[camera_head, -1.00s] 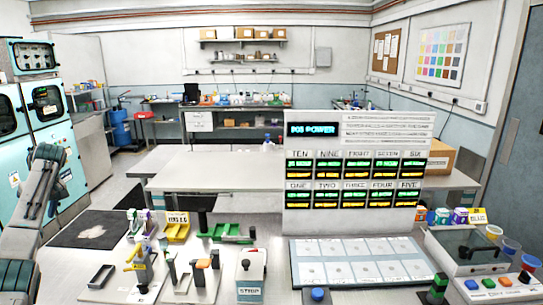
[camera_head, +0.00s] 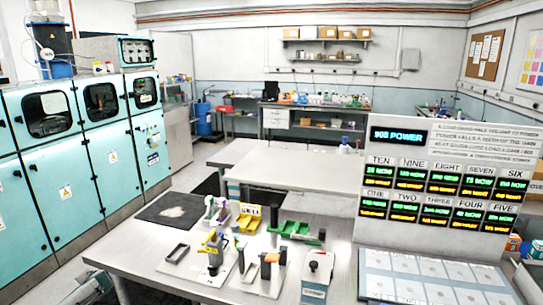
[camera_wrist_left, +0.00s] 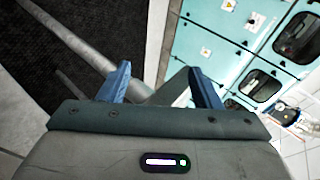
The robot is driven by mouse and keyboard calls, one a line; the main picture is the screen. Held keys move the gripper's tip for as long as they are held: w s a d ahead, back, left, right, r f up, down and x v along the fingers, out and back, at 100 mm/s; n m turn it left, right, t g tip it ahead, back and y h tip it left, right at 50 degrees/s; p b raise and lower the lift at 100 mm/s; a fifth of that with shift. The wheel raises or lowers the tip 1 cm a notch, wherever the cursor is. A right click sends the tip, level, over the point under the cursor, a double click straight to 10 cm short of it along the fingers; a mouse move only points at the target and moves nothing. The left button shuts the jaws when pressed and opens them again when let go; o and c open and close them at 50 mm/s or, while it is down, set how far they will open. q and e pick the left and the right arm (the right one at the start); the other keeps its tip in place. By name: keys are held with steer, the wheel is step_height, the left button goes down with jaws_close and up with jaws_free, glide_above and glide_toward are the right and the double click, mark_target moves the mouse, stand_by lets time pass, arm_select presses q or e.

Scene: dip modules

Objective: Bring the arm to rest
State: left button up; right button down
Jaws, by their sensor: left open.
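My left gripper (camera_wrist_left: 160,88) shows in the left wrist view with its two blue fingers apart and nothing between them. Behind the fingers are a dark mat-like surface, a grey bar, pale floor and teal cabinets. In the head view only a small grey part, which looks like my left arm, shows low at the left edge of the workbench (camera_head: 130,254); the gripper itself cannot be made out there. My right gripper is in neither view.
A display panel (camera_head: 439,176) and a pale tray (camera_head: 430,277) are at right. Teal cabinets (camera_head: 70,165) line the left, with floor between.

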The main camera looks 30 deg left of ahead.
arm_select(q)
steer(key=s+f+m+t+h, duration=0.1)
steer(key=s+f+m, duration=0.25)
steer(key=s, duration=0.35)
steer(key=s+f+m+t, duration=0.1)
steer(key=s+f+m, duration=0.25)
steer(key=s, duration=0.45)
steer(key=s+d+f+n+h, duration=0.1)
steer(key=s+d+f+h, duration=0.15)
steer(key=d+f, duration=0.85)
steer(key=s+d+f+n+g+h, duration=0.1)
steer(key=s+d+f, duration=0.2)
steer(key=d+f, duration=0.75)
steer(key=s+d+f+n+h, duration=0.1)
steer(key=s+d+f+h, duration=0.15)
steer(key=d+f, duration=0.85)
steer(key=s+d+f+n+h, duration=0.1)
steer(key=d+f+h, duration=0.1)
steer(key=d, duration=1.4)
steer(key=s+d+f+h, duration=0.1)
steer(key=d, duration=1.6)
step_height(320, 180, down, 12)
steer(key=b, duration=1.1)
steer(key=shift+s+r, duration=0.15)
steer(key=shift+s, duration=0.05)
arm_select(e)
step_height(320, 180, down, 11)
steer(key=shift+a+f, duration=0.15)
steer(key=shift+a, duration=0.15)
